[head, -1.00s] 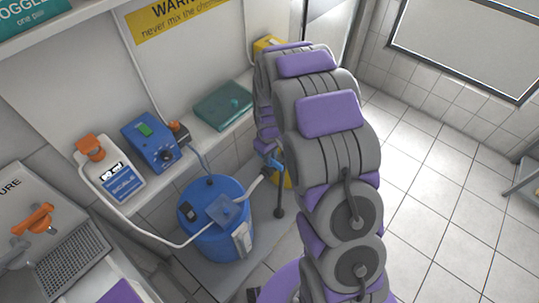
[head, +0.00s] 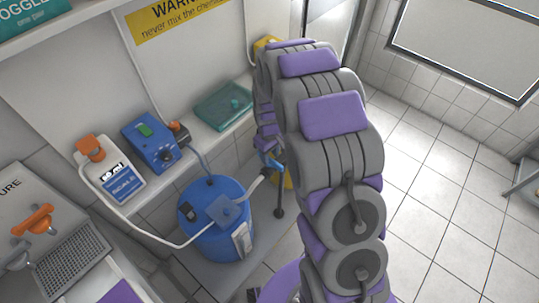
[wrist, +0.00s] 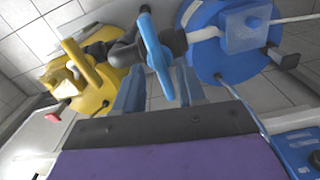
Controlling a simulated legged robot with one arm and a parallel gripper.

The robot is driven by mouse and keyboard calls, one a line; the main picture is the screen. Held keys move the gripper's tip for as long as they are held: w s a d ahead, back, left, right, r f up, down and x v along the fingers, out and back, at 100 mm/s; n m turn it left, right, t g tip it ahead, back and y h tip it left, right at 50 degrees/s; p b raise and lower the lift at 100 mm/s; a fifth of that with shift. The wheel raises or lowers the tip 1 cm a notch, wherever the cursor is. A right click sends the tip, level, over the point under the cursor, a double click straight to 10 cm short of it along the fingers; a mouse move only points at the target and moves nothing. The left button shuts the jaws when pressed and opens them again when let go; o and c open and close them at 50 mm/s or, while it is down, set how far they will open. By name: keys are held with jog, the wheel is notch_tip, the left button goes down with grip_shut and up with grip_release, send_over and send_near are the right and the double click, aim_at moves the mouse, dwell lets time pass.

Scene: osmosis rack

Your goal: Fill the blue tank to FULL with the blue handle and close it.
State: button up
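My gripper (wrist: 160,88) is open, with one finger either side of the handle's lower end and visible gaps. My arm hides the gripper in the head view.
A yellow tank (wrist: 95,80) with a yellow handle stands left of the valve in the wrist view. The shelf carries a white bottle (head: 108,172), a blue pump box (head: 150,143) and a teal case (head: 223,108).

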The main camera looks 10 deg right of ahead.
aim_at(270, 159)
notch_tip(270, 159, up, 16)
jog(key=p, duration=0.1)
dwell(0.5)
jog(key=s+r+m+g+b, duration=0.1)
jog(key=s+m+b, duration=0.1)
jog(key=s, duration=1.5)
jog(key=s+r+m+b, duration=0.1)
jog(key=s+m+b, duration=0.1)
jog(key=s, duration=1.6)
jog(key=shift+d+r+m+g, duration=0.25)
jog(key=shift+m+g, duration=0.15)
jog(key=shift+m, duration=0.5)
